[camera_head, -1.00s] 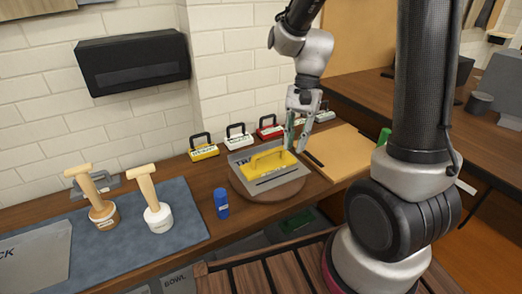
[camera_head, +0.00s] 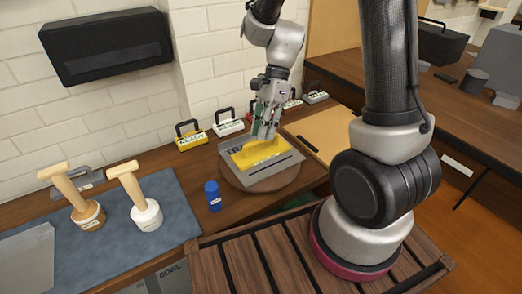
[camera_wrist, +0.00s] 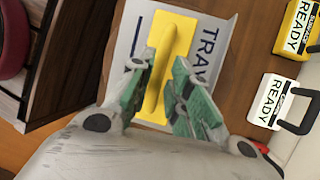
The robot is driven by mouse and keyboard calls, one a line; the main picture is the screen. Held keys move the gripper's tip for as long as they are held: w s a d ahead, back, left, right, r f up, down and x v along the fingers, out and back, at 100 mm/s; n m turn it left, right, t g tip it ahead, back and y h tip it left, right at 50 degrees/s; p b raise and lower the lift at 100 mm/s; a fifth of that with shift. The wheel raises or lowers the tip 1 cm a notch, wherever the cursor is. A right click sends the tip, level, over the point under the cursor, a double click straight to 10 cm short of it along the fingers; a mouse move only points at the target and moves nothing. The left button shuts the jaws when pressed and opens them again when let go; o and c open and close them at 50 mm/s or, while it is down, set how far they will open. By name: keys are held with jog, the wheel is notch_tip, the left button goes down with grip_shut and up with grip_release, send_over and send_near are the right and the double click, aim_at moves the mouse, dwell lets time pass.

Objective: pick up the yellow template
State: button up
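The yellow template (camera_head: 254,153) with a raised handle lies on a grey sheet (camera_head: 288,165) lettered "TRA…", on a round wooden board. My gripper (camera_head: 262,138) is above the template's handle at its right part, pointing down. In the wrist view the yellow template (camera_wrist: 160,42) lies under my gripper (camera_wrist: 163,95), whose green-padded fingers are spread on either side of the handle. The gripper is open. I cannot tell whether the fingers touch the template. The fingers hide part of it.
A blue bottle (camera_head: 213,196) stands left of the round board (camera_head: 243,183). Several "READY" boxes with handles, one yellow (camera_head: 191,138), line the wall behind. Two wooden-handled stamps (camera_head: 146,213) stand on a blue mat (camera_head: 180,205). A wooden panel (camera_head: 325,130) lies right of the board.

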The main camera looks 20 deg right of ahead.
aim_at(261, 146)
jog(key=x, duration=0.3)
jog(key=shift+f, duration=0.1)
grip_shut()
